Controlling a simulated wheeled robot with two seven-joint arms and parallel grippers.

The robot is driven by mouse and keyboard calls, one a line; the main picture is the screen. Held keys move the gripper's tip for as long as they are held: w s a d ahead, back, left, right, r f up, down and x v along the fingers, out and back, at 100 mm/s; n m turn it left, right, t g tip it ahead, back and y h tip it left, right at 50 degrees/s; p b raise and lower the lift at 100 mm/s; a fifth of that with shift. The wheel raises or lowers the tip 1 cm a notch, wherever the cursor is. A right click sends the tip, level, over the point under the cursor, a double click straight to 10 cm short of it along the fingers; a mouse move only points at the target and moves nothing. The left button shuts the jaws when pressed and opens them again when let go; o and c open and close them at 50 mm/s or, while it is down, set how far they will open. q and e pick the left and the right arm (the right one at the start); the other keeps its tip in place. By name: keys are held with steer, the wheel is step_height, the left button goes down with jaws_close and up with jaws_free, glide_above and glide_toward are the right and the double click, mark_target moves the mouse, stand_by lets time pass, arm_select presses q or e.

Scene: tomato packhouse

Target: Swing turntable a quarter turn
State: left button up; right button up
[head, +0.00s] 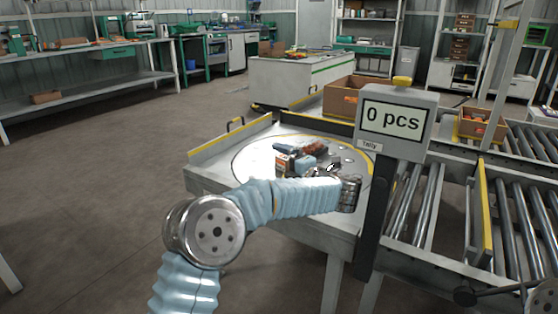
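The turntable (252,163) is a pale round disc with a yellow mark along its edge, set in a light grey table top (207,178). My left arm reaches in from the lower left and bends back over the disc. My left gripper (288,162) is over the disc's middle, small and partly covered by my own arm; whether it is open or shut, or touches anything, I cannot tell. Reddish items (315,147) show just behind it on the disc. My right gripper is out of the picture.
A tally display (392,120) reading "0 pcs" stands on a dark post right of the disc. Low rails (232,136) with black handles edge the table's back. A cardboard box (345,97) stands behind. Roller conveyors (520,210) lie right; open floor lies left.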

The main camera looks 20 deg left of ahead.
arm_select(q)
steer(key=shift+n+y, duration=0.4)
steer(key=shift+y, duration=0.2)
steer(key=s+r, duration=0.2)
steer(key=s+d+r, duration=0.1)
steer(key=s+r, duration=0.4)
steer(key=shift+s+d+r, duration=0.25)
steer(key=shift+s+r, duration=0.05)
steer(key=shift+s, duration=0.05)
steer(key=shift+c, duration=0.4)
steer(key=s, duration=0.1)
steer(key=s+r, duration=0.1)
steer(key=s, duration=0.2)
steer(key=shift+d+r, duration=0.3)
steer(key=shift+r, duration=0.1)
steer(key=c, duration=0.6)
steer(key=shift+s+d, duration=0.2)
steer(key=shift+s, duration=0.3)
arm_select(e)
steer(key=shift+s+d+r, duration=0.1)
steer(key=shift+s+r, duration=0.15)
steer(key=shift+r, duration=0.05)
